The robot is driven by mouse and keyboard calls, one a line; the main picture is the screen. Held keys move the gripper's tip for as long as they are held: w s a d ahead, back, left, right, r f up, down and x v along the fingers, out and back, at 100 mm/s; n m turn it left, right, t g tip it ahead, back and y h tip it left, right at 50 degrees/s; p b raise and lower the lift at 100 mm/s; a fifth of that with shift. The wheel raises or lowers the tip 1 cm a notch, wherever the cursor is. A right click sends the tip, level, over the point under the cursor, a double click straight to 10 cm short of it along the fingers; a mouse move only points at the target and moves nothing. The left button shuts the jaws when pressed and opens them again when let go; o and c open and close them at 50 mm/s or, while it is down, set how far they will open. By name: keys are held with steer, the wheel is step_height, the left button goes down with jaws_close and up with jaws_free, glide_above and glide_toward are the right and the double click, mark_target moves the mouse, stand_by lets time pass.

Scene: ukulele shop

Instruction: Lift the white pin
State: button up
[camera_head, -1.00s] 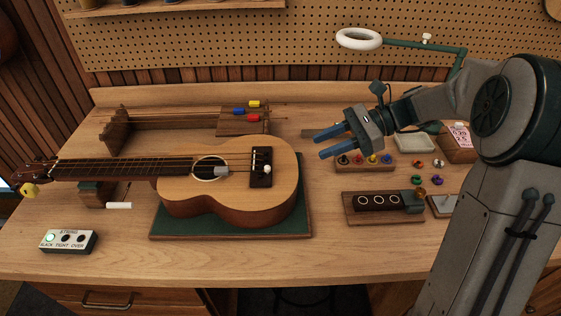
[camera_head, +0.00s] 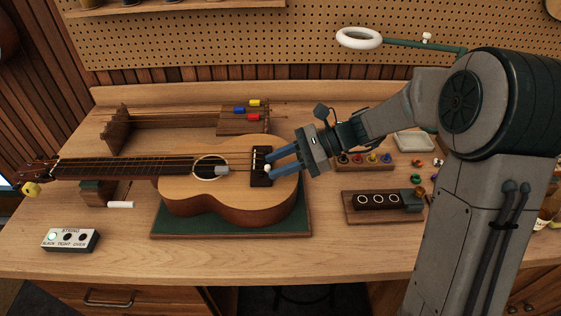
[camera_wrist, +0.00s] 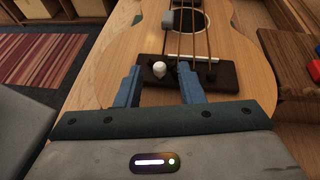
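The white pin (camera_wrist: 160,69) stands in the dark bridge (camera_wrist: 220,72) of the ukulele (camera_head: 225,195). In the wrist view it is a short white peg at the left part of the bridge, with black pins beside it. My gripper (camera_wrist: 160,80) is open, its two blue fingers apart on either side of the white pin in the picture. I cannot tell the height of the fingertips above the bridge.
The ukulele lies on a green mat (camera_head: 230,228). A rack of coloured pins (camera_head: 357,166) and a dark slotted block (camera_head: 380,202) lie to the right. A string indicator box (camera_head: 70,240) stands at front left. A string stand (camera_head: 160,125) is behind.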

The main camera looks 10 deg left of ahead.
jaws_close()
steer(key=shift+r+p, duration=1.05)
steer(key=shift+r, duration=0.1)
steer(key=shift+o, duration=0.3)
jaws_free()
steer(key=shift+f, duration=0.1)
steer(key=b+v, duration=0.1)
steer(key=v, duration=1.3)
steer(key=shift+a, duration=0.1)
